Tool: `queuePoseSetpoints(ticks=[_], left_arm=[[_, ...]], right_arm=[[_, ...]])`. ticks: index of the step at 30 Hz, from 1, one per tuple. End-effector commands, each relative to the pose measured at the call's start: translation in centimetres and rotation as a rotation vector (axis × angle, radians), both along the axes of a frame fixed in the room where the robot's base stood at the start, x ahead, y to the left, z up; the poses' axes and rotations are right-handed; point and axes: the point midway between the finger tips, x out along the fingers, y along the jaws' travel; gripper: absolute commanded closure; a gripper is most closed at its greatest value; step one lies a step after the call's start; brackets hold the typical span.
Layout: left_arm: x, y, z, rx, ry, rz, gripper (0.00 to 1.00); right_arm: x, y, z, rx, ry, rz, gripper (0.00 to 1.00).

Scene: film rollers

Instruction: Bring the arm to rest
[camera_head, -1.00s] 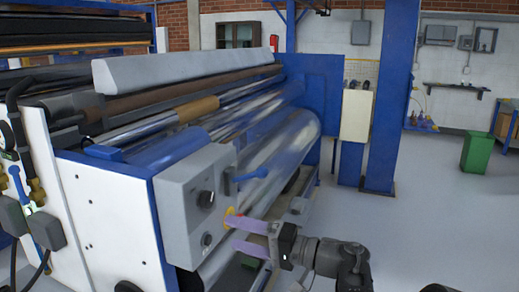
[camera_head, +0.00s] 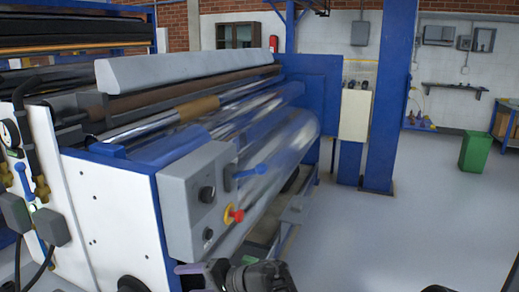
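My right gripper (camera_head: 188,275) is at the bottom edge, below the grey control box (camera_head: 190,205). One pale purple finger shows, pointing left; the rest is cut off by the frame, so I cannot tell how far apart the fingers are. My dark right arm (camera_head: 262,275) is behind it, also partly cut off. A red button on a yellow base (camera_head: 233,214) sits on the box's right side, clear of the gripper. My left gripper is not in view.
The film roller machine (camera_head: 110,215) fills the left, with shiny, blurred rollers (camera_head: 275,150). Grey floor (camera_head: 400,235) is free on the right, with a green bin (camera_head: 475,151) farther back.

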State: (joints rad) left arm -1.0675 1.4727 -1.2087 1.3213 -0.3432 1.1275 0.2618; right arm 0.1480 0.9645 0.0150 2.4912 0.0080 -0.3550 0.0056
Motion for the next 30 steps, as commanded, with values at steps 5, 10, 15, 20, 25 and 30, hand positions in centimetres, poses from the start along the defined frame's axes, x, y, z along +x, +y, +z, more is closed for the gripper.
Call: queuePoseSetpoints(ticks=[5, 10, 15, 20, 25, 30], left_arm=[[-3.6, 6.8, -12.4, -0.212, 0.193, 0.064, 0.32], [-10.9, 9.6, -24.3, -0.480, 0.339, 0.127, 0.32], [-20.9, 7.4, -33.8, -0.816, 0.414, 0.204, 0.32], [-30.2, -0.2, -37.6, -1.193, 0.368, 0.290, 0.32], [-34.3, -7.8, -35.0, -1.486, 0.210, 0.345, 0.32], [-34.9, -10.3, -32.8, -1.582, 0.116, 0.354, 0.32]], right_arm=[[0.0, 0.0, 0.0, 0.000, 0.000, 0.000, 1.00], [0.0, 0.0, 0.0, 0.000, 0.000, 0.000, 1.00], [0.0, 0.0, 0.0, 0.000, 0.000, 0.000, 1.00], [0.0, 0.0, 0.0, 0.000, 0.000, 0.000, 1.00], [0.0, 0.0, 0.0, 0.000, 0.000, 0.000, 1.00], [0.0, 0.0, 0.0, 0.000, 0.000, 0.000, 1.00]])
